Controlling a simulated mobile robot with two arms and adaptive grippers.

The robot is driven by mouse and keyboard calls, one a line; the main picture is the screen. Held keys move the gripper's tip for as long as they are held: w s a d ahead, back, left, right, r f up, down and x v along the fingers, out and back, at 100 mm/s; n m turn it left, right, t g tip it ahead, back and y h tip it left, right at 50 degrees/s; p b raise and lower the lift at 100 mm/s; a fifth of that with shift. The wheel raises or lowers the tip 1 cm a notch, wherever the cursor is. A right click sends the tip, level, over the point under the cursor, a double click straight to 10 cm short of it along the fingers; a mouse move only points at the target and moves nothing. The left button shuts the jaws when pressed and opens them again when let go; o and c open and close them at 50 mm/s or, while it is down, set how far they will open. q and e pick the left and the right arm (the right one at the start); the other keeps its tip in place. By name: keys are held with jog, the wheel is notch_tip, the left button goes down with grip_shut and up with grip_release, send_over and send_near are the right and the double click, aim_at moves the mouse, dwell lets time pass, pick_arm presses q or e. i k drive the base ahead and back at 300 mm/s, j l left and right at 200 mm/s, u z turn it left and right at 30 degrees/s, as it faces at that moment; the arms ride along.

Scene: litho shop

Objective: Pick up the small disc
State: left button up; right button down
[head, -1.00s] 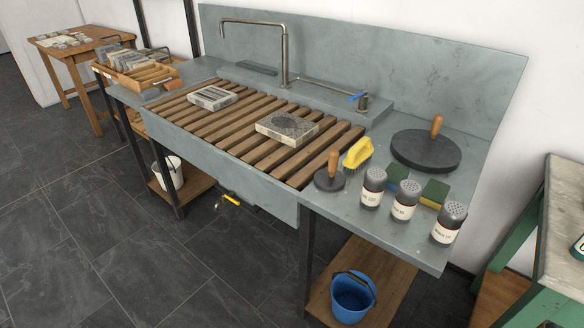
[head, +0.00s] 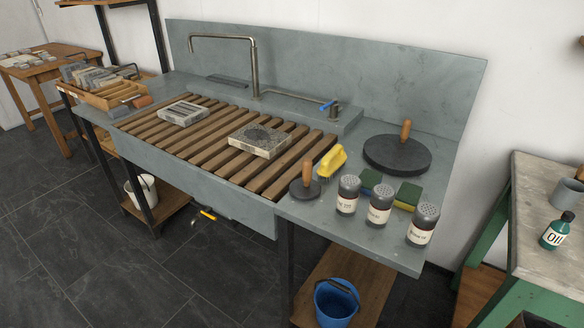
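The small disc (head: 304,189) is a dark round plate with an upright wooden handle. It sits on the grey sink counter at the right end of the slatted rack, left of the shakers. A larger dark disc (head: 397,155), also with a wooden handle, lies farther back on the right. Neither of my grippers shows in the head view.
Several shakers (head: 379,204) stand close right of the small disc. A yellow brush (head: 330,161) lies just behind it, and green sponges (head: 408,195) lie behind the shakers. Stone blocks (head: 260,141) rest on the wooden slats (head: 218,148). A blue bucket (head: 336,302) is below.

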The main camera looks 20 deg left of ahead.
aim_at(305, 189)
jog(key=i+j+z, duration=0.25)
jog(key=i+j, duration=0.25)
jog(key=j, duration=0.3)
jog(key=i+j+z, duration=0.15)
jog(key=j, duration=0.25)
jog(key=i, duration=0.05)
